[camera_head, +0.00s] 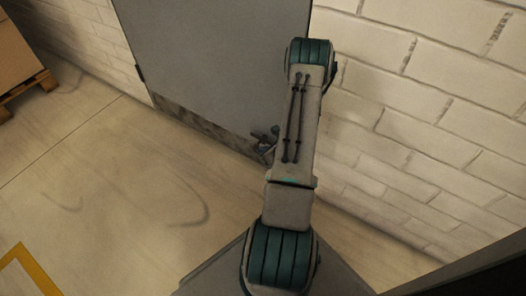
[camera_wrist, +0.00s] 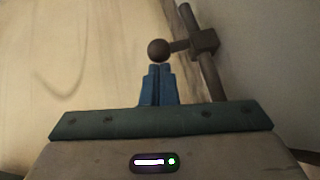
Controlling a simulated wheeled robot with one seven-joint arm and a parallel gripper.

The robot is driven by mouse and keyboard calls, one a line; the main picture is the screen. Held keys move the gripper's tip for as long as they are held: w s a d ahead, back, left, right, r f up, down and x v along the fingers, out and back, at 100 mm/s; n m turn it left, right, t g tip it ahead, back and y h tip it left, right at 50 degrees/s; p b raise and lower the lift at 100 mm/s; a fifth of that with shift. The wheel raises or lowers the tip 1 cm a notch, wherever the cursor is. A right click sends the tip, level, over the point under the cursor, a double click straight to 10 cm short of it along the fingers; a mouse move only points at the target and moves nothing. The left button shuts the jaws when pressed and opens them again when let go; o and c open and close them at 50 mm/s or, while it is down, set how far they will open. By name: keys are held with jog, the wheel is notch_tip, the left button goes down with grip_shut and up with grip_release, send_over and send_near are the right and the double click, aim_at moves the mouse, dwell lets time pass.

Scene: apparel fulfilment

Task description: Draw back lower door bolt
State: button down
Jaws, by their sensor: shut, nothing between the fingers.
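The lower door bolt (camera_wrist: 209,75) shows in the wrist view as a dark rod running along the door face, with a square block on it. A short arm ends in a round brown knob (camera_wrist: 158,49). My gripper (camera_wrist: 160,68) has its blue fingers together, with their tips right at the knob. I cannot tell whether they touch it. The grey door (camera_head: 215,60) stands in the wall in the head view. There, most of the bolt and the gripper are hidden behind my arm; only a small dark part shows low by the door's right edge.
A white brick wall (camera_head: 440,110) runs to the right of the door, close to my arm. A cardboard box (camera_head: 14,55) on a wooden pallet (camera_head: 25,92) stands at the far left. The floor (camera_head: 110,170) left of my arm is clear, with a yellow marking (camera_head: 32,265).

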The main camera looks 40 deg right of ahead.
jog(key=p+v, duration=0.4)
jog(key=v, duration=0.9)
jog(key=shift+f, duration=0.2)
jog(key=shift+s, duration=0.1)
